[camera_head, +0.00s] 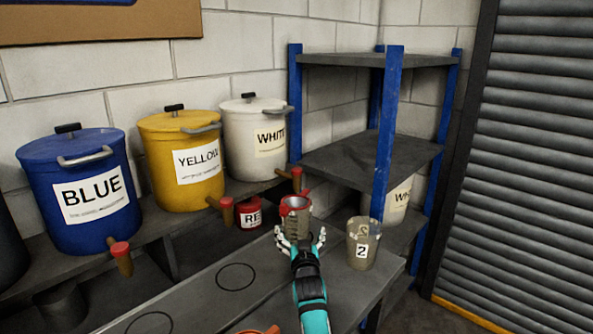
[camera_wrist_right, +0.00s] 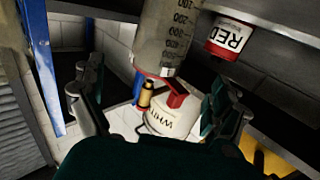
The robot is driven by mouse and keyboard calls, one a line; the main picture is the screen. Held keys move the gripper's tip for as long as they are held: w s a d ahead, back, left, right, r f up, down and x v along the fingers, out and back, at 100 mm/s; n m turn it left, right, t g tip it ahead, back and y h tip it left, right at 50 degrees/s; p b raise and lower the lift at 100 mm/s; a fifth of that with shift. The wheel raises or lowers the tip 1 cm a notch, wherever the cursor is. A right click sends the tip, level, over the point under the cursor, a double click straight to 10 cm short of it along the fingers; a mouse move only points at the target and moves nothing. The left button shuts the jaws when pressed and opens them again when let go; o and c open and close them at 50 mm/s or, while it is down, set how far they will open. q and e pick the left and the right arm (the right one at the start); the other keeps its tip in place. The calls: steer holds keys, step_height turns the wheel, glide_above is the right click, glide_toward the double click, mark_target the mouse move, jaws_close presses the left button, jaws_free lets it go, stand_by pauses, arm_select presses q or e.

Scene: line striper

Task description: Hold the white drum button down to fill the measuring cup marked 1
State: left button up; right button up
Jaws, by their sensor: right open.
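The white drum (camera_head: 254,150) stands on the shelf, its tap with a red button (camera_head: 296,174) pointing forward. In the right wrist view the drum (camera_wrist_right: 172,120) appears upside down, with a brass tap (camera_wrist_right: 145,95) and red button (camera_wrist_right: 178,95). A grey measuring cup (camera_head: 296,222), reddish at its top, stands below the tap; its number is hidden. It also shows in the right wrist view (camera_wrist_right: 170,40) with graduations. My right gripper (camera_head: 301,241) is open, its fingers apart at the near side of this cup. My left gripper is out of view.
A cup marked 2 (camera_head: 362,245) stands to the right on the bench. Yellow (camera_head: 183,160) and blue (camera_head: 80,190) drums stand left, a small red can (camera_head: 250,213) below. A blue-post shelf rack (camera_head: 385,135) rises behind cup 2. The bench around a drawn circle (camera_head: 236,277) is clear.

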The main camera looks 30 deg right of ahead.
jaws_close()
stand_by(0.8)
stand_by(1.2)
